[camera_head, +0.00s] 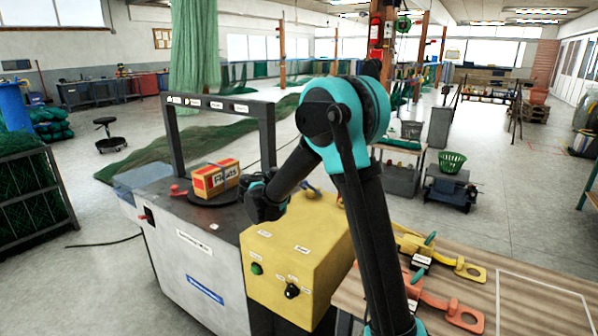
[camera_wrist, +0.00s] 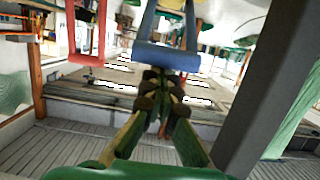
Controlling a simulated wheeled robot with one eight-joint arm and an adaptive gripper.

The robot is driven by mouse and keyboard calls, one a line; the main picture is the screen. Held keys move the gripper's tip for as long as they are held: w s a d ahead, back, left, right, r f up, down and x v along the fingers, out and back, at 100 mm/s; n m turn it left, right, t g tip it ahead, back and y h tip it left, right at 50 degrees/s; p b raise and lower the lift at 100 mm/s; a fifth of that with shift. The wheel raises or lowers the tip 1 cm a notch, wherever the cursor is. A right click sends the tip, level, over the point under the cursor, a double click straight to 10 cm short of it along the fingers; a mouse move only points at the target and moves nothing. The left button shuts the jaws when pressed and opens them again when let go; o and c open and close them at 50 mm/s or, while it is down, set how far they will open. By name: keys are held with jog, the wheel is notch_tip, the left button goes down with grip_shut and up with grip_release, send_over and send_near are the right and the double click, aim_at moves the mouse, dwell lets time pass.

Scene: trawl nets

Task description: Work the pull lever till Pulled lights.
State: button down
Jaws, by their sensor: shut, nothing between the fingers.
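My gripper (camera_wrist: 163,88) is shut and empty in the wrist view. Its fingertips lie just below a blue bar with two side arms (camera_wrist: 166,57) in the picture; I cannot tell whether they touch it. A red frame-shaped part (camera_wrist: 86,55) is to the left. In the head view my gripper is low over the dark machine top, its fingertips hidden. A red lever (camera_head: 179,191) sits at the left of that top. A blue curved part (camera_head: 309,187) shows behind my forearm. I cannot tell which part is the pull lever. Labels are too small to read, and no lit Pulled lamp is discernible.
A dark frame (camera_head: 222,104) rises from the machine. A floats box (camera_head: 216,180) stands beneath it, left of my gripper. The yellow box (camera_head: 275,262) carries a green button (camera_head: 257,268) and a black knob (camera_head: 291,290). A wooden table (camera_head: 480,305) at right holds yellow and orange tools.

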jog(key=shift+s+a+f, duration=0.15)
jog(key=shift+s+f, duration=0.25)
jog(key=shift+f, duration=0.1)
notch_tip(320, 180, up, 5)
jog(key=f+v, duration=0.1)
jog(key=v, duration=0.7)
jog(key=shift+f, duration=0.6)
jog(key=shift+s+a, duration=0.1)
jog(key=shift+a, duration=0.05)
dwell(1.0)
